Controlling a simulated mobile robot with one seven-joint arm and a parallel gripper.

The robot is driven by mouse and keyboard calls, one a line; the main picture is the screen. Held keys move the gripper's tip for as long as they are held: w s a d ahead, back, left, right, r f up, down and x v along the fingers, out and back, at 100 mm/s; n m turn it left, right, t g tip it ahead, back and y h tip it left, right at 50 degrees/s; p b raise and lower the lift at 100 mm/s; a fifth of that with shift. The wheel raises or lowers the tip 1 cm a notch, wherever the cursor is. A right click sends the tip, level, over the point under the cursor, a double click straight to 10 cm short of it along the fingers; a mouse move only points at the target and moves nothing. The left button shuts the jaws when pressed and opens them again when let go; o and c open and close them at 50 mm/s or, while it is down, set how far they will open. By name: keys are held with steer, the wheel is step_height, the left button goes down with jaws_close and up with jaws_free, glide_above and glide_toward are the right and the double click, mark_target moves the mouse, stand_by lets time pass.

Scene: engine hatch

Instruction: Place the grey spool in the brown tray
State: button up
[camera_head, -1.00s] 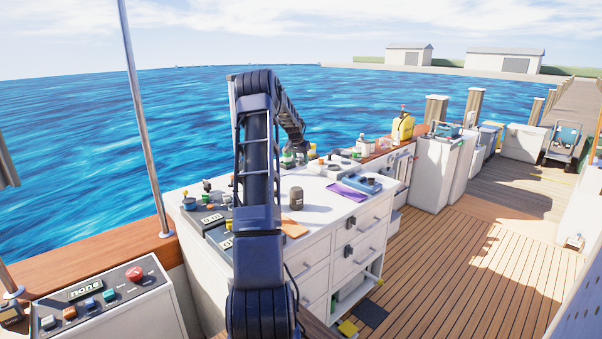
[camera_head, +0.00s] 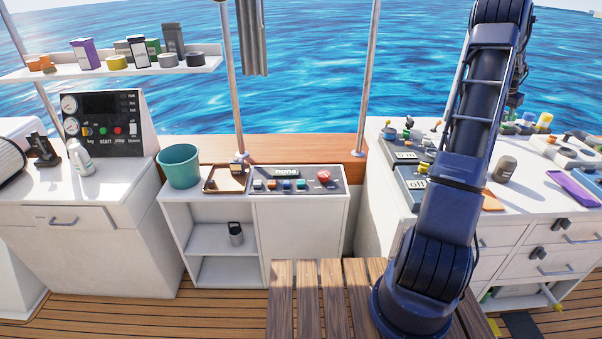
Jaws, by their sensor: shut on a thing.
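The brown tray (camera_head: 227,179) sits on top of a low white cabinet, left of the panel with coloured buttons. My arm rises at the right and reaches back over the white counter. My gripper (camera_head: 513,101) is small and partly hidden behind the arm, above the far part of that counter. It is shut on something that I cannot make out. I cannot pick out the grey spool for certain. A short grey round piece (camera_head: 167,60) stands on the upper left shelf, well away from the gripper.
A teal bucket (camera_head: 179,166) stands just left of the tray. The button panel (camera_head: 297,181) is right of it. Metal poles rise behind the cabinet. A dark jar (camera_head: 505,169) and a purple tray (camera_head: 573,188) are on the right counter. A lantern-like item (camera_head: 236,233) stands on the cabinet's shelf.

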steer(key=w+a+f+n, duration=0.1)
steer(key=w+a, duration=0.3)
steer(key=a, duration=0.6)
steer(key=w+a+f+n+t, duration=0.15)
steer(key=w+a, duration=0.25)
steer(key=a, duration=0.6)
steer(key=w+a+f+n, duration=0.15)
steer(key=w+a, duration=0.25)
steer(key=a, duration=0.6)
steer(key=w+a+f+n+y, duration=0.1)
steer(key=w+a+n, duration=0.15)
steer(key=a, duration=1.15)
steer(key=w+a+f+n+t+y, duration=0.1)
steer(key=a+f+n, duration=0.15)
steer(key=a, duration=1.15)
steer(key=w+a+f+n+y, duration=0.1)
steer(key=w+a+n+y, duration=0.15)
steer(key=a, duration=1.25)
steer(key=n+g+y, duration=0.2)
steer(key=n+y, duration=0.1)
steer(key=n, duration=0.8)
glide_above(216, 177)
steer(key=s+d, duration=0.1)
steer(key=d, duration=0.1)
step_height(216, 177, down, 3)
steer(key=shift+t, duration=0.25)
steer(key=f, duration=2)
steer(key=shift+s+a, duration=0.15)
steer(key=shift+a, duration=0.15)
